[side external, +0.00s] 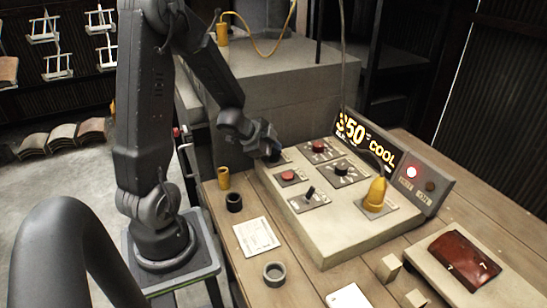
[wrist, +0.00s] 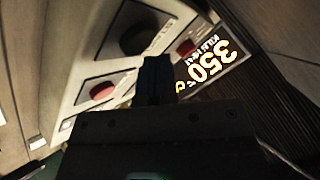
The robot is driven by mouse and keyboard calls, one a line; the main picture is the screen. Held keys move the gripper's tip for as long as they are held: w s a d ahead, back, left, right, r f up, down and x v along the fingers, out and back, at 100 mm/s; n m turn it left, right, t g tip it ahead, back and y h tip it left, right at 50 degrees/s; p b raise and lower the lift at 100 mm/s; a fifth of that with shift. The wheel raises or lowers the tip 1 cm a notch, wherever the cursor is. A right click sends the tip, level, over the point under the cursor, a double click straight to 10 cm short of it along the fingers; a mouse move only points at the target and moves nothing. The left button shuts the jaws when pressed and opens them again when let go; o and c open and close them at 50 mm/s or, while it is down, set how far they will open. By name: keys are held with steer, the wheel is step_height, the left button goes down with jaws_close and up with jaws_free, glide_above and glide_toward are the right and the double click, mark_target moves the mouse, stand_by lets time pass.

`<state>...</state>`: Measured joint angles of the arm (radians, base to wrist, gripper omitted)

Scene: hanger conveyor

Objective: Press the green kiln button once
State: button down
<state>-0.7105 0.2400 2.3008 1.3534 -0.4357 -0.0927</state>
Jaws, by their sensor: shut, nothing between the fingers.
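The grey control panel (side external: 335,225) stands on the wooden bench. My gripper (side external: 273,154) is shut and empty, low over the panel's back left corner, at a plate there. Whether it touches is not clear. No green button can be made out; my gripper covers most of that corner plate. Red buttons (side external: 318,146) and (side external: 288,175) sit on nearby plates, with a black knob (side external: 341,168) and a lever switch (side external: 310,192). In the wrist view my closed fingers (wrist: 155,72) point at the panel, between a red button (wrist: 102,91) and another red button (wrist: 185,48).
A yellow plug (side external: 376,195) with a cable rises from the panel's right. Rings, a paper card (side external: 256,236) and a brown wallet (side external: 464,259) lie around it.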

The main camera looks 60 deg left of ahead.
mark_target(274, 158)
steer(key=shift+f, duration=0.65)
stand_by(0.6)
steer(key=shift+r, duration=0.95)
steer(key=shift+r, duration=2.5)
